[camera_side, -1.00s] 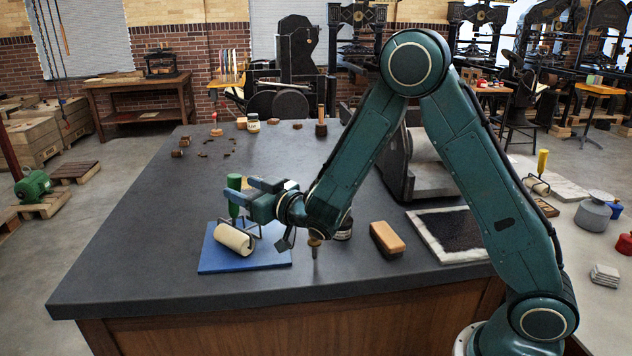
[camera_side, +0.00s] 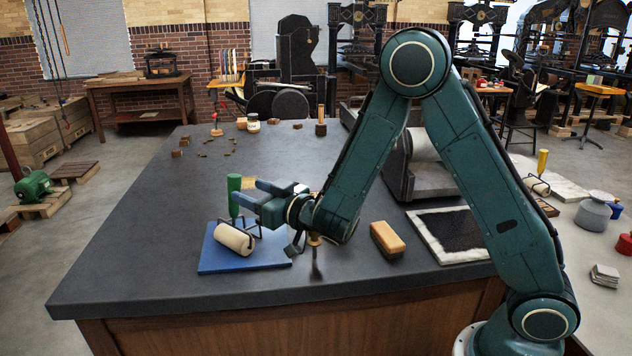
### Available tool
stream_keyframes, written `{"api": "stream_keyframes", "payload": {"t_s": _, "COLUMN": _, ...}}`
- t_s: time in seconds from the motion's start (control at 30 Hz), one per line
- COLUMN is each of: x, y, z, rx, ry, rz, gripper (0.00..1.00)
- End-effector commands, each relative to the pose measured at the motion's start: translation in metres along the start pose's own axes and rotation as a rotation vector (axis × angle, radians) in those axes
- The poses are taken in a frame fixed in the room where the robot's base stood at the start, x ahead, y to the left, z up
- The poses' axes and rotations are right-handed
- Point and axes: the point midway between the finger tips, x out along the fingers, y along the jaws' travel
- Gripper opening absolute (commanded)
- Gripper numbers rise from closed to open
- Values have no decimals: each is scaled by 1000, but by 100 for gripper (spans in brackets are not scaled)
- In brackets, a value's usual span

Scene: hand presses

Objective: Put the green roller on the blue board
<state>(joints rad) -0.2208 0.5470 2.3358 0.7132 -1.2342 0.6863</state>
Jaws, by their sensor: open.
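The green roller has a green upright handle (camera_side: 234,196) and a cream cylinder (camera_side: 234,238) in a dark wire frame. It rests on the blue board (camera_side: 222,262) near the front left of the dark table. My gripper (camera_side: 262,191) is open and sits just right of the green handle, pointing left. The handle appears clear of the fingers. The gripper's body partly hides the space behind it and the roller's frame.
A tan block (camera_side: 387,239) lies right of my gripper, beside a black ink slab (camera_side: 451,233). A wooden-handled tool (camera_side: 315,243) stands under my wrist. A yellow-handled roller (camera_side: 541,172) is at the far right. The table's left half is mostly clear.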

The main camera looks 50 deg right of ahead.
Motion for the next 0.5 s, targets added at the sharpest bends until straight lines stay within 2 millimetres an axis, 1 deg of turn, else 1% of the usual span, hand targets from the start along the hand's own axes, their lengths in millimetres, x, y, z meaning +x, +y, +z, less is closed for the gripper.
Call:
{"api": "stream_keyframes", "payload": {"t_s": 0.27, "x": 0, "y": 2, "z": -2, "rx": 2, "ry": -4, "rz": 10, "gripper": 51}}
{"api": "stream_keyframes", "payload": {"t_s": 0.37, "x": -2, "y": 8, "z": -7, "rx": 8, "ry": -15, "rz": 34, "gripper": 51}}
{"api": "stream_keyframes", "payload": {"t_s": 0.5, "x": -7, "y": 24, "z": -18, "rx": 22, "ry": -51, "rz": 96, "gripper": 51}}
